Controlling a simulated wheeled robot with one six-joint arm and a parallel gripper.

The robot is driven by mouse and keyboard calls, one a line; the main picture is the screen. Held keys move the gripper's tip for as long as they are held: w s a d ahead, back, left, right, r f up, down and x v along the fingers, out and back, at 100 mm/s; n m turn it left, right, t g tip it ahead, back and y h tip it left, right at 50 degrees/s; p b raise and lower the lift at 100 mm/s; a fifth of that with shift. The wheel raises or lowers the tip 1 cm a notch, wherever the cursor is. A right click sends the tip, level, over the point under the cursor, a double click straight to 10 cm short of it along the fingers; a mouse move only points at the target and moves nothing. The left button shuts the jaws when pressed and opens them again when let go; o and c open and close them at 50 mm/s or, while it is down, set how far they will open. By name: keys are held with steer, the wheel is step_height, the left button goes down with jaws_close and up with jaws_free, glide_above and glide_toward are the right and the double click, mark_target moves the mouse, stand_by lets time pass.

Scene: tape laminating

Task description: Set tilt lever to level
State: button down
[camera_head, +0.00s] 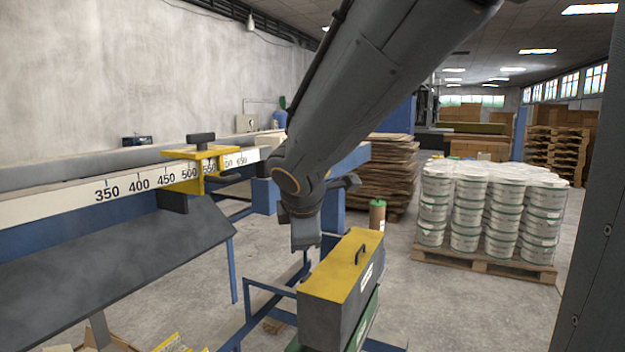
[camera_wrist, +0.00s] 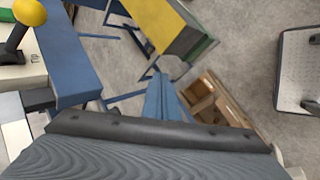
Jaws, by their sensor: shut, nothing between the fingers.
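A lever with a round yellow knob (camera_wrist: 29,12) and a short dark stem shows at the upper left of the wrist view. It stands on a pale panel at the end of the blue frame, and its stem leans. I cannot make out the lever in the head view, where my arm covers part of the bench. My gripper (camera_head: 306,238) points down in the head view, shut and empty. It is right of the long bench and above the floor, just behind the yellow-topped box. It is apart from the knob.
The long bench carries a numbered white scale (camera_head: 130,188) and a yellow stop (camera_head: 185,170). A grey box with a yellow lid (camera_head: 347,262) stands close to my gripper. White buckets (camera_head: 490,210) on a pallet stand right, with open concrete floor around them.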

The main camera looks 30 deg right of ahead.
steer(key=w+d+r+n+t, duration=0.1)
steer(key=w+r+n, duration=0.1)
steer(key=r, duration=0.5)
steer(key=w+d+r+n+t+h, duration=0.1)
steer(key=w+r+n+t, duration=0.1)
steer(key=r+n, duration=0.3)
steer(key=shift+r+t+b, duration=0.3)
steer(key=shift+r, duration=0.6)
steer(key=shift+w, duration=0.15)
steer(key=w+d+f+b, duration=0.3)
steer(key=w+d, duration=0.3)
steer(key=w, duration=0.2)
steer(key=shift+w+d+f+b, duration=0.15)
steer(key=shift+w+d+b, duration=0.2)
steer(key=shift+d, duration=0.05)
steer(key=shift+n+p, duration=0.3)
steer(key=shift+p, duration=0.1)
